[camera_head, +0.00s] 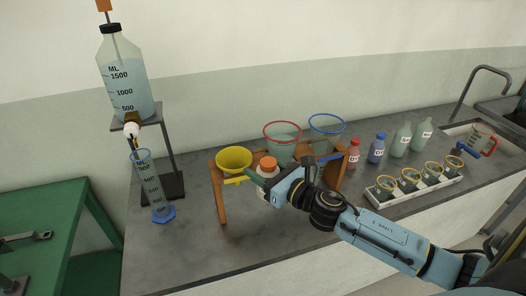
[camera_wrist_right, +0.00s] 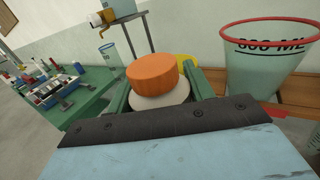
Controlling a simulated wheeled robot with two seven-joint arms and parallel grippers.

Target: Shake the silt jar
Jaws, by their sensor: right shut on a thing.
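The silt jar, a pale jar with an orange lid (camera_head: 267,163), is upright or nearly so beside the yellow funnel in the head view. In the right wrist view its orange lid (camera_wrist_right: 152,74) and pale shoulder (camera_wrist_right: 160,103) show between the green fingers. My right gripper (camera_head: 262,182) is shut on the jar. The jar's lower part is largely hidden by the gripper, and I cannot tell whether its base touches anything. My left gripper is not in view.
The yellow funnel (camera_head: 234,160) sits in a wooden stand (camera_head: 221,200). A graduated cylinder (camera_head: 153,185) is left. Bottles (camera_head: 376,148) and a tray of cups (camera_head: 383,196) are right. The front left counter is clear.

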